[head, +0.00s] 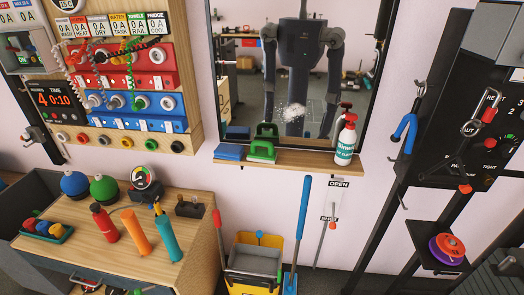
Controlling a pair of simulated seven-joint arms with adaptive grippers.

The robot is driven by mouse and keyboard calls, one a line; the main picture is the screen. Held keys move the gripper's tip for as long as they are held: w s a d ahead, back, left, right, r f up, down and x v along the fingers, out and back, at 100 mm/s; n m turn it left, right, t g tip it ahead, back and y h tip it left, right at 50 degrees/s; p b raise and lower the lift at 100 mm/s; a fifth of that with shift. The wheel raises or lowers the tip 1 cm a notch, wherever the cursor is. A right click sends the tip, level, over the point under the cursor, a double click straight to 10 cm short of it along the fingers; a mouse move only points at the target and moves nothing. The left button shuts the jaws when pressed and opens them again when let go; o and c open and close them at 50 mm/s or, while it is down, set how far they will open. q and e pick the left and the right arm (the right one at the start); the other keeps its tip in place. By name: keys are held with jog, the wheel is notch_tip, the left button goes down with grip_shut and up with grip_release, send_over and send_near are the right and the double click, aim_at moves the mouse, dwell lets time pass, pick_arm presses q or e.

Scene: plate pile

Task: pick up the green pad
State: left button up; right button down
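The green pad (262,150) lies on the narrow wooden shelf (290,160) under the mirror. It has a green top with a raised handle and a pale lower edge. A green arch shows behind it in the mirror and looks like its reflection. Neither of my grippers is in direct view. The mirror (250,80) shows a dark robot body with two arms hanging at its sides; no gripper state can be read there.
A blue pad (230,152) lies left of the green pad. A white spray bottle with a red top (346,140) stands at the shelf's right. Below are a yellow bucket (243,284) and a blue-handled pole (303,215). A wooden bench (85,252) with bottles is at lower left.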

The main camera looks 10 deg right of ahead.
grip_release()
dwell(0.8)
